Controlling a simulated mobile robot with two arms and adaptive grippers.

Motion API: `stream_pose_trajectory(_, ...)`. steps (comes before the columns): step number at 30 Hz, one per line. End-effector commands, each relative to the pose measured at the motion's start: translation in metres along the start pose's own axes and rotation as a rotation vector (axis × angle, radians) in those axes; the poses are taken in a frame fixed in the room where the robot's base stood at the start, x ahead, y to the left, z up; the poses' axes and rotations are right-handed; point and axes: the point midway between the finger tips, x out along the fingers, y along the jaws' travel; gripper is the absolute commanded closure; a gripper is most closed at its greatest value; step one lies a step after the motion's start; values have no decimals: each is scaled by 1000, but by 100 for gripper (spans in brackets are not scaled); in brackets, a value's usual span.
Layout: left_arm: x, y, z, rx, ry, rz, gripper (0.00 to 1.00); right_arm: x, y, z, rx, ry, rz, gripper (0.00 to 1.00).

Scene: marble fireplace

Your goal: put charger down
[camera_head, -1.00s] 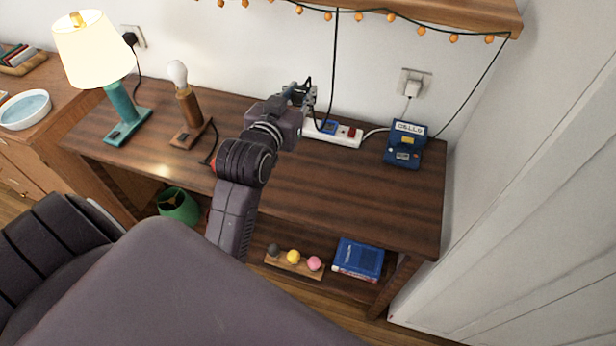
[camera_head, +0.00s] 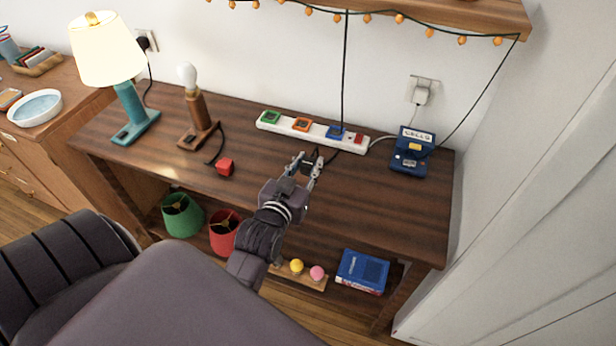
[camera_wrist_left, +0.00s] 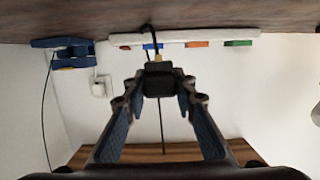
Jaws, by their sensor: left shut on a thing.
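My left gripper (camera_head: 307,163) is over the middle of the dark wooden table, in front of the power strip (camera_head: 312,131). In the left wrist view, its two fingers (camera_wrist_left: 159,88) are shut on a small black charger block (camera_wrist_left: 158,78) with a yellowish part at its far side. A thin black cord shows at the block. In the head view the charger is mostly hidden by the gripper, and I cannot tell whether it touches the tabletop. My right gripper is not in view.
The strip has green, orange and blue sockets and a red switch. A blue CELLS device (camera_head: 410,152) stands right of it. The tabletop (camera_head: 385,205) at front right is clear.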

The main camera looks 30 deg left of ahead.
Motion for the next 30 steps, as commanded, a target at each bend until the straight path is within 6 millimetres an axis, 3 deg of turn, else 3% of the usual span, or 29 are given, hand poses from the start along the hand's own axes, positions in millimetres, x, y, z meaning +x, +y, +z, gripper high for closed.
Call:
stream_pose_trajectory(10,8,0,42,0,0,-1,99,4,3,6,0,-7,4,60)
stream_pose_trajectory(30,11,0,55,0,1,0,99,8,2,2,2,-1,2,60)
